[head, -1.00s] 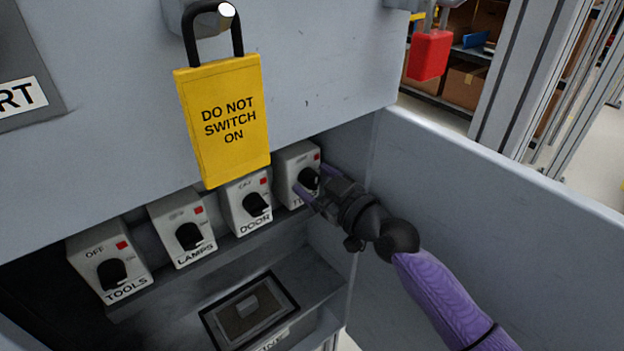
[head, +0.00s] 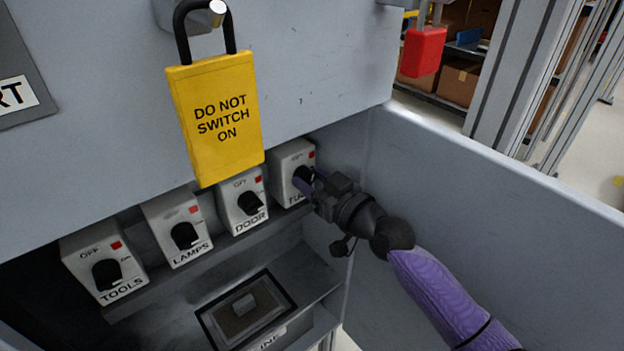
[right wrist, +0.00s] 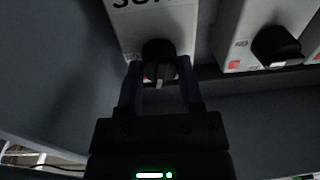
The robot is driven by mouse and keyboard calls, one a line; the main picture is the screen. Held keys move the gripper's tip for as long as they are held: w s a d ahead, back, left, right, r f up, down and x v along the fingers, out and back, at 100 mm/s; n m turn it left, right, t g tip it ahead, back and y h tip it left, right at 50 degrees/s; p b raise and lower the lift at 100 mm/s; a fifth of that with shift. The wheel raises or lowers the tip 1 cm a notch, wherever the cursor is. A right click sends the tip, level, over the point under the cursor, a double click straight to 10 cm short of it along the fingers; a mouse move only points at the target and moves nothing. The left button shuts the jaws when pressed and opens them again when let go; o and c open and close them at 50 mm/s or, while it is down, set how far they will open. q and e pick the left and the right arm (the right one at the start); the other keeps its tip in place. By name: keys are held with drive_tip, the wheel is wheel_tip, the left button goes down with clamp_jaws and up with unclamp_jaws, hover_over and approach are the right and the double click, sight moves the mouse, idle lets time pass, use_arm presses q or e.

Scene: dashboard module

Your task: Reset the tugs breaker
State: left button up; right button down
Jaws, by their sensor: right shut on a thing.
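The tugs breaker (head: 283,165) is the rightmost white box in the row, with a red mark at its upper right and its label partly hidden by my gripper. Its black knob (head: 303,176) also shows in the right wrist view (right wrist: 159,57), between my fingers. My right gripper (head: 308,186) is shut on this knob, with a purple finger on each side in the right wrist view (right wrist: 160,85). The knob's pointer stands roughly along the fingers there. My left gripper is not in view.
The door breaker (head: 232,184), lamps breaker (head: 168,221) and tools breaker (head: 82,256) stand to the left. A yellow "DO NOT SWITCH ON" padlock tag (head: 214,120) hangs above. The panel door (head: 480,190) stands open at right. A red padlock (head: 423,52) hangs upper right.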

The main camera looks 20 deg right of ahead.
drive_tip(key=shift+f+m, duration=0.1)
drive_tip(key=shift+m, duration=1.8)
drive_tip(key=m, duration=0.5)
drive_tip(key=shift+d+m+h, duration=0.1)
drive_tip(key=shift+m+h, duration=0.2)
drive_tip(key=m, duration=0.3)
drive_tip(key=shift+f+t+p, duration=0.1)
drive_tip(key=shift+t+p, duration=0.2)
drive_tip(key=shift+p, duration=0.1)
drive_tip(key=shift+m, duration=1.3)
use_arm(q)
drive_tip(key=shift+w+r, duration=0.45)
use_arm(e)
drive_tip(key=shift+m, duration=0.3)
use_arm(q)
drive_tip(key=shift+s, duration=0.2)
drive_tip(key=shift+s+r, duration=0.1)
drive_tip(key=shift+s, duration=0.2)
